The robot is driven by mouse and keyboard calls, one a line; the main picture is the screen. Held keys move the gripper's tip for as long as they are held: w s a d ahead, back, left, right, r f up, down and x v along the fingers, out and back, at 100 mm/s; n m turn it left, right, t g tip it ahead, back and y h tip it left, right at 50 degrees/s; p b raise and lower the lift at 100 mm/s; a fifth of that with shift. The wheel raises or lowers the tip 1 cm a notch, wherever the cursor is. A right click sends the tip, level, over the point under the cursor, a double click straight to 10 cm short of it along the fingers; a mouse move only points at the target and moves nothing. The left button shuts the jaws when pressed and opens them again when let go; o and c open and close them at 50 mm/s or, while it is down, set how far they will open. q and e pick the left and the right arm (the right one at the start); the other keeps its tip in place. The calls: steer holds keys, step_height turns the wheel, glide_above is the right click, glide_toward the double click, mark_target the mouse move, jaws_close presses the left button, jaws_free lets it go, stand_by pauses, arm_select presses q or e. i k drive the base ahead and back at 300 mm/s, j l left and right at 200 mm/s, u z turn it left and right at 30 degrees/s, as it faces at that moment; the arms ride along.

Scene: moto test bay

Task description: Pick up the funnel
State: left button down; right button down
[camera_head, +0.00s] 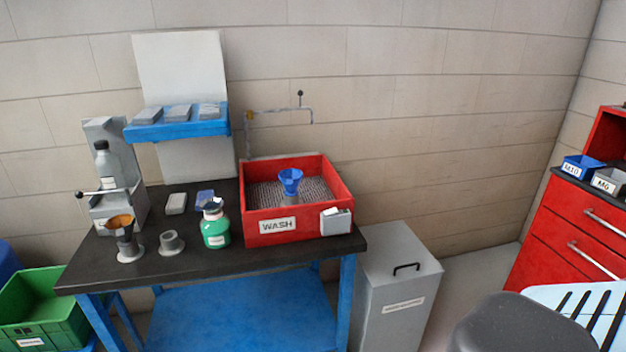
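A blue funnel (290,178) stands upright, wide mouth up, in the red tray (279,225) labelled WASH. The tray is on the right part of the dark-topped bench. A small grey piece shows under the funnel's narrow end; I cannot tell whether it is part of the funnel. A dark cup with an orange inside (121,223), also somewhat funnel-like, sits on a stand at the bench's left front. Neither of my grippers shows in the head view.
A green bottle (215,230) and a grey ring-shaped holder (171,243) stand left of the tray. A thin pipe (280,110) rises behind it. A grey bin (392,290) stands right of the bench (200,267). A dark rounded shape (520,325) fills the lower right.

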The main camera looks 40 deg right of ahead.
mark_target(291, 178)
steer(key=z, duration=1)
